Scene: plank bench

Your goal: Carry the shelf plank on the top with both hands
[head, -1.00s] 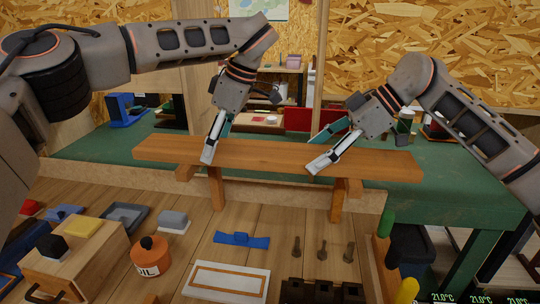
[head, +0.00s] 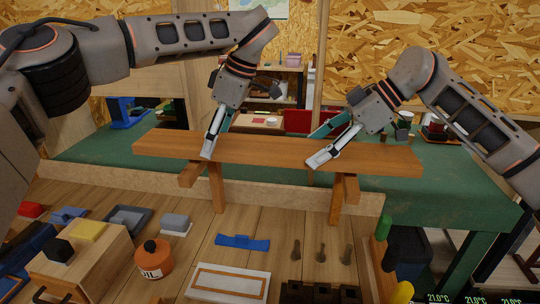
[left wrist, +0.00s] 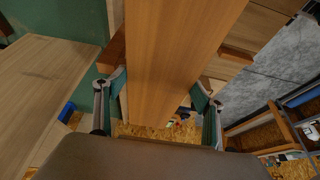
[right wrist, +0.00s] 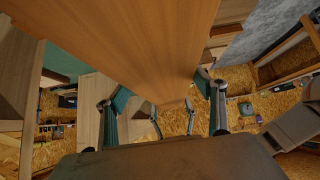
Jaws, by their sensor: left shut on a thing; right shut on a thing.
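The shelf plank (head: 265,151) is a long orange-brown board. It lies level across the head view, over two wooden trestle supports (head: 217,187). My left gripper (head: 207,152) is shut on the plank left of its middle. My right gripper (head: 318,157) is shut on it right of the middle. Both wrist views show the board running between the fingers, in the left wrist view (left wrist: 172,60) and the right wrist view (right wrist: 150,45). I cannot tell whether a small gap separates the plank from the supports.
A wooden box (head: 80,262) stands at left. A green-topped bench (head: 450,190) lies behind.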

